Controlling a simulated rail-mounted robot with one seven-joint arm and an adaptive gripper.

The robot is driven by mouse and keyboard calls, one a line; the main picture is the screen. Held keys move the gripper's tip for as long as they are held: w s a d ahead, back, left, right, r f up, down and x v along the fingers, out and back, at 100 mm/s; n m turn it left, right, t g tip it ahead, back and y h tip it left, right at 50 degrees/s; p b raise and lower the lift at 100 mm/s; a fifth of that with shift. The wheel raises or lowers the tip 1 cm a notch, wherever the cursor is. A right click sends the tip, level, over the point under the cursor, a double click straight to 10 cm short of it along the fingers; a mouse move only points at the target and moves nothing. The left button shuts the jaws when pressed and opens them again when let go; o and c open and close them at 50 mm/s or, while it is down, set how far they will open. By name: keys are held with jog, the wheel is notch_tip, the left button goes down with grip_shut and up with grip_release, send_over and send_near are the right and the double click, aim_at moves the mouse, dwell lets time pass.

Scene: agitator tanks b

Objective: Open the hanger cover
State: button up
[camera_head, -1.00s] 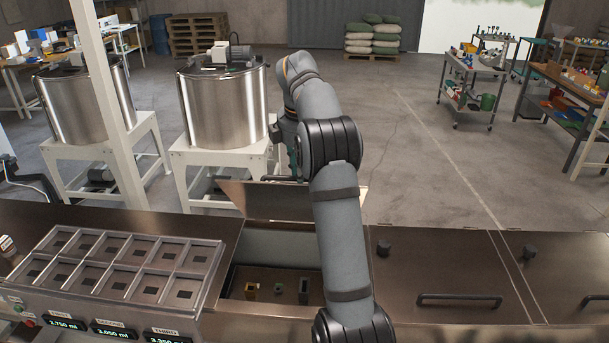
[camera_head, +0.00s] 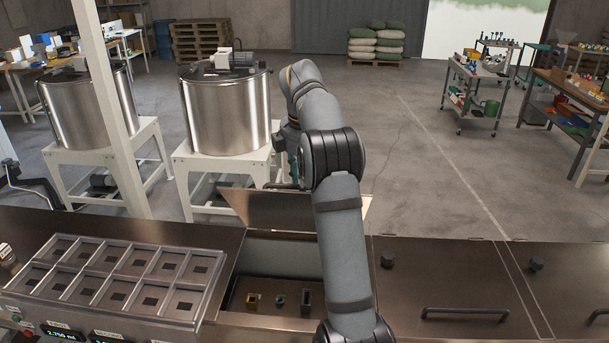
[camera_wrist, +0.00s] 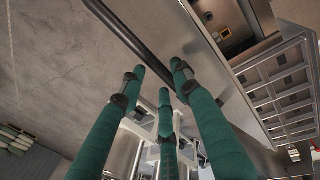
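The hanger cover (camera_head: 285,210) is a brown metal lid that stands raised and tilted at the back of an open compartment (camera_head: 268,257). My gripper (camera_head: 287,165) is behind the raised cover in the head view, partly hidden by my arm and the lid. In the wrist view its green fingers (camera_wrist: 157,70) are spread, with a gap between their dark tips. The dark bar handle (camera_wrist: 118,30) runs along the cover's metal face (camera_wrist: 205,65) and passes between the fingertips. Whether the fingers touch the bar is unclear.
Several small fittings (camera_head: 280,299) sit in the compartment. A divided tray (camera_head: 115,275) is left of it. Closed covers with handles (camera_head: 465,314) lie to the right. A steel tank (camera_head: 226,110) on a white stand (camera_head: 205,170) is close behind my gripper.

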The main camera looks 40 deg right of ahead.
jog(key=r, duration=0.3)
jog(key=s+a+r, duration=0.1)
jog(key=r, duration=0.1)
jog(key=shift+s+r, duration=0.1)
jog(key=shift+r, duration=0.1)
jog(key=shift+s+a+r, duration=0.15)
jog(key=shift+r, duration=0.65)
